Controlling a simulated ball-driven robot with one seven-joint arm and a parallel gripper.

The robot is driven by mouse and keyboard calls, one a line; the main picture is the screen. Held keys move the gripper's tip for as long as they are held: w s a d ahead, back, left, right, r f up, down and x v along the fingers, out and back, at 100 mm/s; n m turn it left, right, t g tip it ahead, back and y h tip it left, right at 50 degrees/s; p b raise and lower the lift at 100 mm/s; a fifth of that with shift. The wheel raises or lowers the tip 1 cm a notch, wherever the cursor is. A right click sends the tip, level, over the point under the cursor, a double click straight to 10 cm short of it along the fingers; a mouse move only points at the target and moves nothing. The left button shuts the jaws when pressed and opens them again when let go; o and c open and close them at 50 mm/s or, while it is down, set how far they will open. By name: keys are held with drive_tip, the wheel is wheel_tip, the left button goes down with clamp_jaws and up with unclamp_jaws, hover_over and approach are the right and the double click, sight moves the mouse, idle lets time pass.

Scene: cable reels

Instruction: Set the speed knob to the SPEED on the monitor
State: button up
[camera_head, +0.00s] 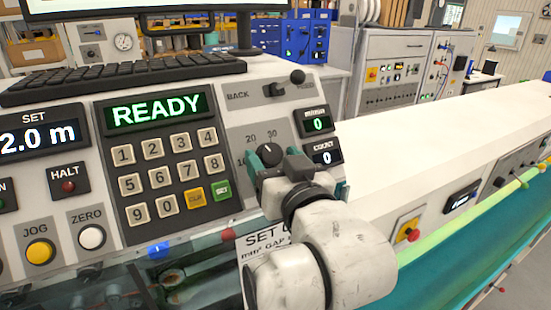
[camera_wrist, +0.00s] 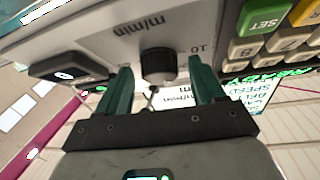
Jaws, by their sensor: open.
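The speed knob (camera_head: 268,153) is a dark round knob on the light console panel, with scale marks 10, 20 and 30 visible around it. Its pointer is too small to read surely. In the wrist view the knob (camera_wrist: 158,62) stands between the two teal fingers of my open gripper (camera_wrist: 160,80), with a gap on each side. In the head view my gripper (camera_head: 273,160) is at the knob, and its body hides the lower right of the scale. The monitor (camera_head: 85,8) shows only its lower edge, so its SPEED value is out of view.
Left of the knob is a keypad (camera_head: 170,167) under a green READY display (camera_head: 155,109). Small displays reading 0 (camera_head: 317,124) are close on the right. A lever (camera_head: 297,77) stands above, and a keyboard (camera_head: 120,75) lies behind the panel.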

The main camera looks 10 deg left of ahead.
drive_tip(key=c, duration=1)
drive_tip(key=shift+c, duration=0.2)
